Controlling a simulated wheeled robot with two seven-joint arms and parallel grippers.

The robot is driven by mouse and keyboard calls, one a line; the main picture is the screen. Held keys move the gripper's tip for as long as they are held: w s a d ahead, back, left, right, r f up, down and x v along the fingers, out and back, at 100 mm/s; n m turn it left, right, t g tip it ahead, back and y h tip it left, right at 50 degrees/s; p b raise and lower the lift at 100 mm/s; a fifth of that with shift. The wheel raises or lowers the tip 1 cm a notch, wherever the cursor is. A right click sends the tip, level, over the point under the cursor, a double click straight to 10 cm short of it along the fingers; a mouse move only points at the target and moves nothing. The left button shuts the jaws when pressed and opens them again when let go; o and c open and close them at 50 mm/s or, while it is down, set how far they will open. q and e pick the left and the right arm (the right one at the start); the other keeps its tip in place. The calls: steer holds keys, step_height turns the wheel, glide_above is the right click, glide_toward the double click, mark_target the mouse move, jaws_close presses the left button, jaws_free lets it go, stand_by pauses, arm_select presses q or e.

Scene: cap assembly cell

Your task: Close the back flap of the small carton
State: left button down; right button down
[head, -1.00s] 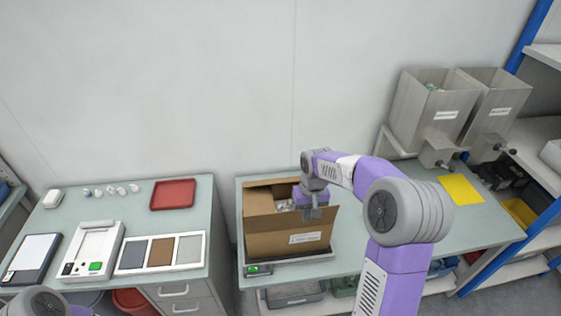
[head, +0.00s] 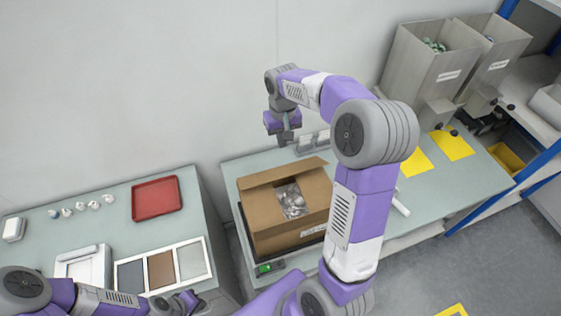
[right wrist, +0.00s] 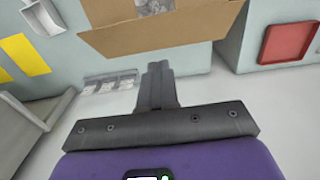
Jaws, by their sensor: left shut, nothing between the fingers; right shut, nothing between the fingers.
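The small brown carton (head: 270,238) stands open on the bench, with clear or silvery bagged contents (head: 292,202) showing in a gap between its side flaps, which look folded inward. Its back flap (head: 284,173) stands out along the far edge; the carton board also shows in the right wrist view (right wrist: 160,38). My right gripper (head: 285,139) is shut and empty, pointing down behind the carton, apart from the flap. It shows in the right wrist view (right wrist: 158,72). My left gripper (head: 188,302) is shut and empty at the lower left, far from the carton.
The carton rests on a dark platform with a green display (head: 266,268). Small clear holders (head: 310,142) stand on the bench behind it. Steel bins (head: 430,60) and yellow sheets (head: 415,162) are at the right. A red tray (head: 156,199) lies on the left table.

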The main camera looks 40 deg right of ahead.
glide_toward(284, 174)
steer(key=shift+w+d+f, duration=0.15)
steer(key=shift+w+f, duration=0.3)
steer(key=shift+w, duration=0.15)
steer(key=shift+w+d+f, duration=0.15)
steer(key=shift+w+f, duration=0.35)
steer(key=shift+w, duration=0.1)
steer(key=s+f, duration=0.2)
steer(key=shift+a+f+p, duration=0.3)
steer(key=shift+f, duration=0.05)
steer(key=shift+s+f, duration=0.15)
steer(key=shift+f, duration=0.3)
arm_select(q)
steer(key=shift+w+r, duration=0.15)
steer(key=shift+r, duration=0.15)
arm_select(e)
steer(key=shift+a, duration=0.1)
